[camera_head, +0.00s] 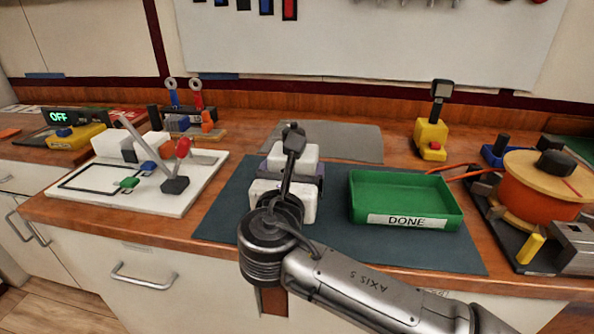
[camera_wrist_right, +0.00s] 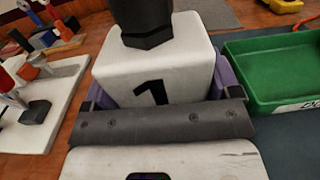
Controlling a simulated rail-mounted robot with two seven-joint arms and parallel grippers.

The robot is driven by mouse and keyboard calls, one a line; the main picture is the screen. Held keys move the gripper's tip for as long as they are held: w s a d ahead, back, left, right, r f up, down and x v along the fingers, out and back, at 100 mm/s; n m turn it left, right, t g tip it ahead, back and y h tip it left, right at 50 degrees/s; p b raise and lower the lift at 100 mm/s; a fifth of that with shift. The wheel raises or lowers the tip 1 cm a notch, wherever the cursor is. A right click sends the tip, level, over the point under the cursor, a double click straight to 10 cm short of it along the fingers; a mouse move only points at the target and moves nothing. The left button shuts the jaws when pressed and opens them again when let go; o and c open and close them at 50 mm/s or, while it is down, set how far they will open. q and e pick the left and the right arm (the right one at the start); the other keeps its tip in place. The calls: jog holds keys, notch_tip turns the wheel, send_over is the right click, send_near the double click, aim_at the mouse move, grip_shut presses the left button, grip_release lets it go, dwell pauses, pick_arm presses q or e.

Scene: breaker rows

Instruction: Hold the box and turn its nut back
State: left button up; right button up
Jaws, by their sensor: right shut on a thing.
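A white box (camera_wrist_right: 185,70) with a black "1" on its front stands upright on the dark mat. In the head view its white top (camera_head: 306,152) shows behind my wrist. A black hexagonal nut (camera_wrist_right: 148,38) sits on top of it, cut off by the upper edge of the wrist view. My right gripper (camera_head: 291,166) is shut on the box, with its purple fingers along the left and right sides. The wrist view also shows the right gripper (camera_wrist_right: 165,88) close up, its dark bar across the box's lower front. My left gripper is not in view.
A green tray marked DONE (camera_head: 356,214) stands right of the box on the mat (camera_head: 440,255). A white switch board (camera_head: 80,200) lies to the left. An orange spool (camera_head: 530,190) and a yellow switch block (camera_head: 431,135) stand on the right. The mat's front right is clear.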

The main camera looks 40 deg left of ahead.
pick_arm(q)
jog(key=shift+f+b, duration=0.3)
pick_arm(e)
jog(key=shift+a+f, duration=1.55)
jog(key=shift+a, duration=0.2)
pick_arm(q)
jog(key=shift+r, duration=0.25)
pick_arm(e)
jog(key=shift+f, duration=0.1)
jog(key=shift+f, duration=0.15)
dwell(0.5)
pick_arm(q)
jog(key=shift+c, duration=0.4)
